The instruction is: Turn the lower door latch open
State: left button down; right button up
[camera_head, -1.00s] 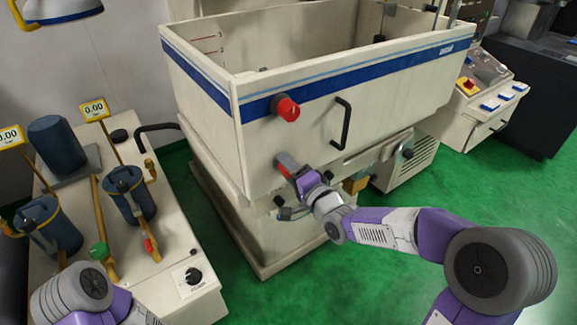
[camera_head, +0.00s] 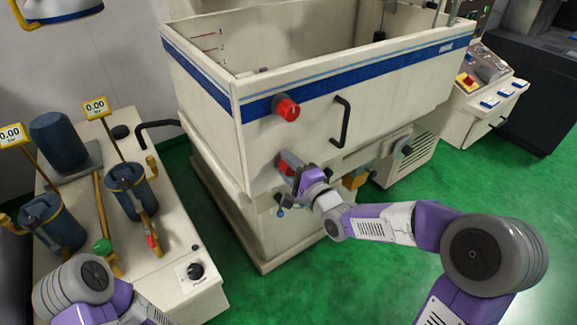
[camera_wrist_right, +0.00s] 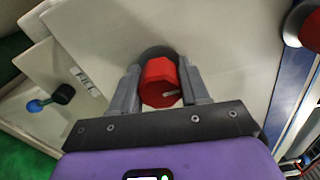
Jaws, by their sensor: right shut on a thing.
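The lower door latch is a red knob (camera_head: 285,166) low on the front of the cream tank; the wrist view shows its red faceted body (camera_wrist_right: 159,80) with a small pale mark. My right gripper (camera_head: 291,169) is at this knob. In the wrist view its two grey fingers (camera_wrist_right: 158,92) stand on either side of the knob and are closed on it. The upper door latch, another red knob (camera_head: 287,108), sits above on the blue stripe and is free. My left arm shows at the lower left, but its gripper is out of view.
A black door handle (camera_head: 341,122) is right of the upper knob. A small blue-ended valve (camera_head: 281,212) is below the gripper. A cream bench with blue canisters (camera_head: 130,190) stands at left. Green floor (camera_head: 300,290) is open in front of the tank.

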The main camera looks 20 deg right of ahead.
jog(key=o, duration=1)
jog(key=shift+o, duration=0.2)
jog(key=v, duration=0.7)
jog(key=shift+s+p, duration=0.3)
jog(key=shift+p, duration=0.1)
